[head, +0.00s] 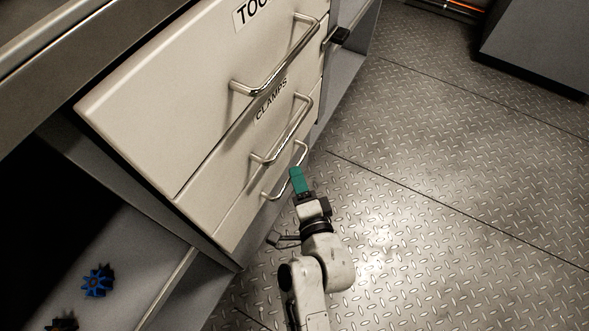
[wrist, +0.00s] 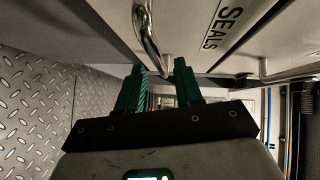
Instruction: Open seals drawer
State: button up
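The seals drawer (head: 240,222) is the lowest drawer front in the head view, below the one marked CLAMPS; it looks shut. Its own label is out of sight there, but the SEALS label (wrist: 223,26) shows at the top of the wrist view. Its metal bar handle (head: 272,196) also shows in the wrist view (wrist: 149,38). My gripper (head: 296,172) is at the right part of this handle. In the wrist view, my gripper's (wrist: 159,66) two teal fingers are apart, with the handle's lower end between their tips. Whether either finger touches it cannot be told.
The clamps drawer (head: 262,128) and the upper drawer (head: 170,90) have similar handles just above and look shut. An open shelf (head: 130,245) at lower left holds a blue gear (head: 97,281). The plated floor (head: 450,180) to the right is clear. A grey box-like unit (head: 540,45) stands at upper right.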

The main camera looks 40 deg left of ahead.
jog(key=shift+x, duration=1.75)
jog(key=shift+c, duration=0.4)
grip_shut()
